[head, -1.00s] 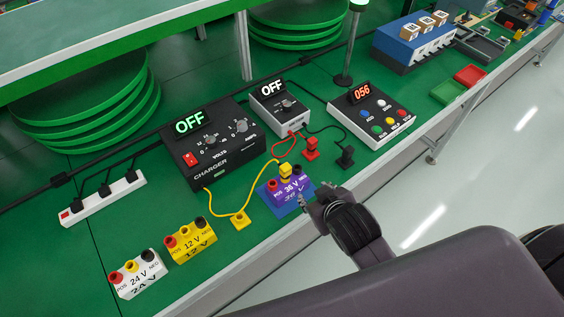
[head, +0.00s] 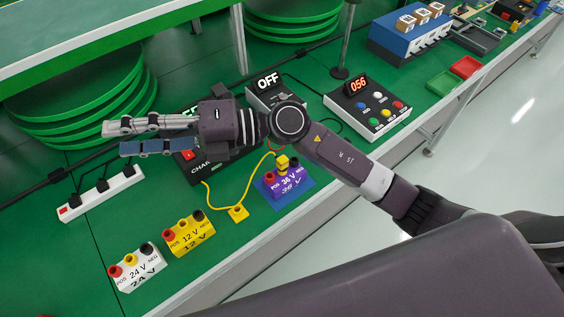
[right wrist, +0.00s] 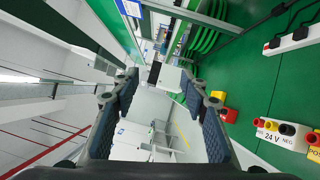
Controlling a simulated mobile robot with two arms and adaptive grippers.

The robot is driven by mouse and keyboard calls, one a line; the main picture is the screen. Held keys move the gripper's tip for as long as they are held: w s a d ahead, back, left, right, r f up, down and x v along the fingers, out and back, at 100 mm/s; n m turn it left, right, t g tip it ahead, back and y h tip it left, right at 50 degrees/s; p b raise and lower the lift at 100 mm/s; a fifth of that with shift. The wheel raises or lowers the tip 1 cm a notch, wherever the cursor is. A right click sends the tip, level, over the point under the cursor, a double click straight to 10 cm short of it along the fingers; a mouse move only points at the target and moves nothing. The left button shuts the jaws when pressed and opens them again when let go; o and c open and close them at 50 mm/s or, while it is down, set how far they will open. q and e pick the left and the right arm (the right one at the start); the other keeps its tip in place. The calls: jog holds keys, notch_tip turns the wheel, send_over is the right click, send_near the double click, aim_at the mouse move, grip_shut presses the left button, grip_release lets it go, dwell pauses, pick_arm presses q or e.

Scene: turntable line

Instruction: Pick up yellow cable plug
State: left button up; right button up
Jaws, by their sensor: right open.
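A yellow plug (head: 283,163) sits on top of the purple 36 V block (head: 286,183), at the end of a yellow cable (head: 257,173) that runs across the green table. A second yellow plug piece (head: 238,213) lies on the table, left of the purple block. My right gripper (head: 113,139) is open and empty, left of and beyond the plugs, pointing left in the head view. Its two spread fingers also show in the right wrist view (right wrist: 159,82), with nothing held between them. My left gripper is not in view.
My right arm partly hides the black charger (head: 207,172) and the smaller OFF box (head: 268,84). A yellow 12 V block (head: 190,238) and a white 24 V block (head: 138,272) stand at the front left. A white power strip (head: 100,194) lies at the left.

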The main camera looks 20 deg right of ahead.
notch_tip(320, 180, down, 9)
jog(key=d+n+g+h, duration=0.1)
jog(key=n+g+h, duration=0.2)
jog(key=h, duration=1.6)
send_over(282, 159)
jog(key=w, duration=0.1)
jog(key=shift+t, duration=0.3)
notch_tip(282, 159, down, 10)
jog(key=shift+a+f, duration=0.1)
jog(key=shift+f, duration=0.1)
jog(key=shift+d+f, duration=0.15)
jog(key=shift+d, duration=0.1)
jog(key=shift+s+f+p, duration=0.1)
jog(key=shift+f+p, duration=0.35)
jog(key=shift+f, duration=0.45)
jog(key=f+p, duration=0.1)
jog(key=f, duration=0.1)
jog(key=f+p, duration=0.1)
jog(key=f, duration=0.1)
jog(key=shift+s+a+f, duration=0.1)
jog(key=shift+s, duration=0.3)
jog(key=shift+f, duration=0.65)
jog(key=c, duration=1.1)
